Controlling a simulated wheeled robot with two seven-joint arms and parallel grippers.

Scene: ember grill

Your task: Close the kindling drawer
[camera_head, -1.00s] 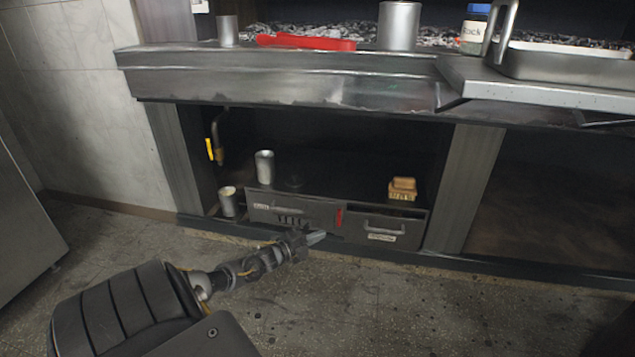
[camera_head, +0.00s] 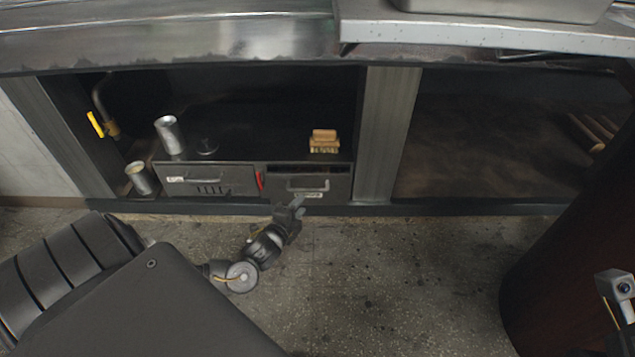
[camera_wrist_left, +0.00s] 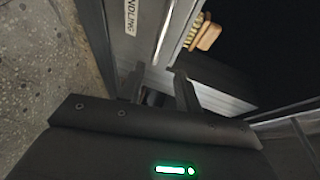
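The kindling drawer (camera_head: 334,186) is the right one of two low drawers. A dark gap shows along its top, so its front stands out a little. It has a bar handle (camera_head: 308,186) and a label, partly readable as "NDLING" in the left wrist view (camera_wrist_left: 131,16). My left gripper (camera_head: 298,202) is just in front of the drawer, at the lower part of its front near the label. In the left wrist view its two fingers (camera_wrist_left: 158,82) are apart with nothing held between them. I cannot tell whether they touch the drawer. My right gripper's fingers do not show.
The left drawer (camera_head: 235,182) has a red piece (camera_head: 260,181) at its right edge. A wooden-handled brush (camera_head: 324,141) lies above the kindling drawer. Metal cans (camera_head: 170,135) stand at the left. A post (camera_head: 385,135) stands to the right. The speckled floor (camera_head: 400,270) in front is clear.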

